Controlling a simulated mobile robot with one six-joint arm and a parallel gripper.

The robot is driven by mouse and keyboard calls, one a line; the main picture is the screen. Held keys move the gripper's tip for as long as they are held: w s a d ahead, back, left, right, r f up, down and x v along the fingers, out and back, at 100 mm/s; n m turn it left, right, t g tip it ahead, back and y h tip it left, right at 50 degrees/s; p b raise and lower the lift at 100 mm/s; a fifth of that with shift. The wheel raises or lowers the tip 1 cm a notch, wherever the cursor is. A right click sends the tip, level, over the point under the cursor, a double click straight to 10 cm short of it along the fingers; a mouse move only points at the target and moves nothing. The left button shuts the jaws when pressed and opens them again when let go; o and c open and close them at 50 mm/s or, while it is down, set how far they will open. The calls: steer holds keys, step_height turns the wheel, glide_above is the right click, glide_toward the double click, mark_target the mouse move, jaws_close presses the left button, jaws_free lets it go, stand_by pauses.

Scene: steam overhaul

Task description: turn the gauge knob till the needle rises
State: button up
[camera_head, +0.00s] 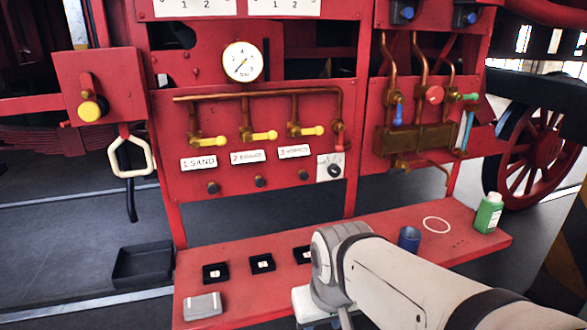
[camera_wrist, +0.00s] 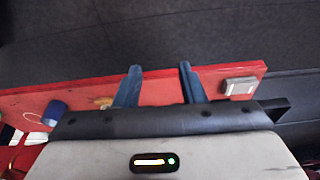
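The round white gauge (camera_head: 242,62) is on the red panel at upper middle in the head view. Its thin needle points to the lower left. A black knob (camera_head: 333,169) sits on a small white plate at the panel's lower right; I take it to be the gauge knob. My gripper (camera_wrist: 159,76) shows in the wrist view with its two blue fingers apart and nothing between them. It is over the red shelf, well away from the knob. In the head view my arm hides the fingers. Neither gauge nor knob shows in the wrist view.
The red shelf (camera_head: 380,232) juts out below the panel. It bears small black boxes (camera_head: 262,263), a grey box (camera_head: 203,306), a blue cup (camera_head: 409,238) and a green bottle (camera_head: 488,212). Yellow-handled valves (camera_head: 264,135) stick out left of the knob.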

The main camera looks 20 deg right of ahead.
steer(key=shift+o, duration=0.5)
steer(key=o, duration=0.4)
steer(key=w+d+t, duration=0.2)
steer(key=w, duration=0.5)
steer(key=shift+w+d+r+h, duration=0.15)
steer(key=shift+w+r+h, duration=0.2)
steer(key=shift+h, duration=0.05)
steer(key=n+t+b, duration=0.1)
steer(key=n+t, duration=0.1)
steer(key=t, duration=1.1)
glide_toward(336, 172)
steer(key=w, duration=0.3)
steer(key=shift+y, duration=0.6)
steer(key=w, duration=0.3)
steer(key=w+p, duration=0.1)
steer(key=w, duration=0.3)
steer(key=shift+w+d+f+p, duration=0.2)
steer(key=shift+w+p, duration=0.1)
steer(key=c, duration=1)
